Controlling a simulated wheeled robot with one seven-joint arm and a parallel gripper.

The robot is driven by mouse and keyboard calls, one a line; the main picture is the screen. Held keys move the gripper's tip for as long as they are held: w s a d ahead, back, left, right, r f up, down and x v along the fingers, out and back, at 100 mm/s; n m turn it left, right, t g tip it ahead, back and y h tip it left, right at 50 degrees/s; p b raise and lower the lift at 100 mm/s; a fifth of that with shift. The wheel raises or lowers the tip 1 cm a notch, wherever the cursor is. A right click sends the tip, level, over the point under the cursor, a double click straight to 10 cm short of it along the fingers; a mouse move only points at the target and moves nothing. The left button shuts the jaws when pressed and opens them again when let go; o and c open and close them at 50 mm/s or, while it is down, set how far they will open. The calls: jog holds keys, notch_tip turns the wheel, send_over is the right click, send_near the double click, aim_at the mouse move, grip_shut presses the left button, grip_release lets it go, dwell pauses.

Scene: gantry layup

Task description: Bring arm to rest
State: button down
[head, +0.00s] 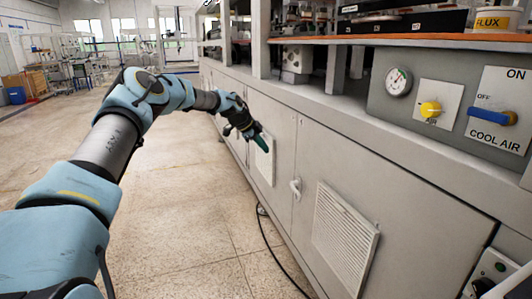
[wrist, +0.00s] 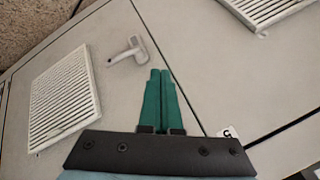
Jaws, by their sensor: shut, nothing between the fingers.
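My arm reaches forward from the lower left in the head view, and my gripper (head: 258,138) is in front of the grey cabinet (head: 275,110). In the wrist view the two green fingers of my gripper (wrist: 160,72) lie side by side, shut with nothing between them. They point toward the cabinet doors, near a light handle (wrist: 128,50). I cannot tell the exact gap between the fingertips and the doors.
The control panel has a round gauge (head: 398,82), a yellow knob (head: 430,109) and a blue COOL AIR handle (head: 492,117). A FLUX tub (head: 495,22) stands on the orange-edged shelf. A black cable (head: 268,235) lies on the floor. Open floor (head: 170,245) extends left of the cabinet.

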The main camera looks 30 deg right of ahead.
jog(key=w+a+r, duration=0.3)
jog(key=r, duration=0.3)
jog(key=s+a+f+n+y, duration=0.1)
jog(key=s+a+n+y, duration=0.1)
jog(key=s+a+n, duration=0.85)
jog(key=s+a+n+y, duration=0.3)
jog(key=s+a+n, duration=0.2)
jog(key=s+a, duration=1.05)
jog(key=s+a+f+n+y, duration=0.15)
jog(key=s+a+n, duration=0.65)
jog(key=a, duration=1.1)
notch_tip(320, 180, up, 17)
jog(key=p, duration=1.6)
jog(key=shift+s+y, duration=0.35)
jog(key=shift+s, duration=0.1)
jog(key=shift+f+n, duration=0.15)
jog(key=shift+n, duration=0.1)
